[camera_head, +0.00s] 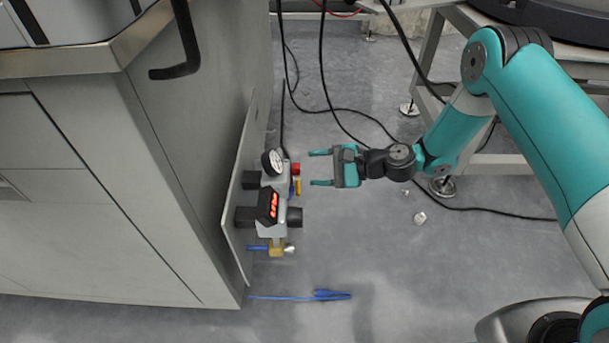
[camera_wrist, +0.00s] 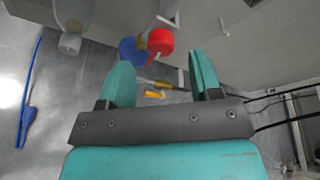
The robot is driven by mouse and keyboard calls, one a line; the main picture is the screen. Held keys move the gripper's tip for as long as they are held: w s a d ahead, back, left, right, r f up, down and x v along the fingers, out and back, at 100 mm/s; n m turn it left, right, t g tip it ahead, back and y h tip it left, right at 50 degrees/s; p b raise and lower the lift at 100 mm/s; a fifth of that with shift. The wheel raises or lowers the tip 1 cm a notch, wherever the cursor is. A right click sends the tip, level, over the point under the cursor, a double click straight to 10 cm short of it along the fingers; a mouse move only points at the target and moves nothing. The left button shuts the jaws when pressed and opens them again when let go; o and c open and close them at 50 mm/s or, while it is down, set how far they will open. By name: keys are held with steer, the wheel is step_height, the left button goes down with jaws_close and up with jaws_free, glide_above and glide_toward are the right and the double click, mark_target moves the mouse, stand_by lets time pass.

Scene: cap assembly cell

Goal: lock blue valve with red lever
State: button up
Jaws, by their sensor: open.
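A red lever (camera_head: 296,168) sits on the right side of the valve assembly, which is fixed to a plate on the cabinet. In the wrist view, the red lever (camera_wrist: 160,40) shows as a round red part with a small pale piece on it. The blue valve (camera_head: 292,188) is just below it in the head view; in the wrist view the blue valve (camera_wrist: 129,50) is partly behind the red part. My gripper (camera_head: 315,168) is open and empty, with its teal fingers pointing at the red lever from the right, a short gap away. The gripper (camera_wrist: 160,68) also shows in the wrist view.
A round gauge (camera_head: 272,162) and a block with a red display (camera_head: 268,206) are beside the lever. A brass fitting (camera_head: 277,248) is below. Black cables hang behind the valve. The floor below my gripper is mostly clear.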

steer(key=b+x, duration=0.1)
steer(key=x, duration=0.2)
steer(key=shift+a+f, duration=0.1)
steer(key=shift+a, duration=0.2)
jaws_close()
steer(key=shift+a, duration=0.15)
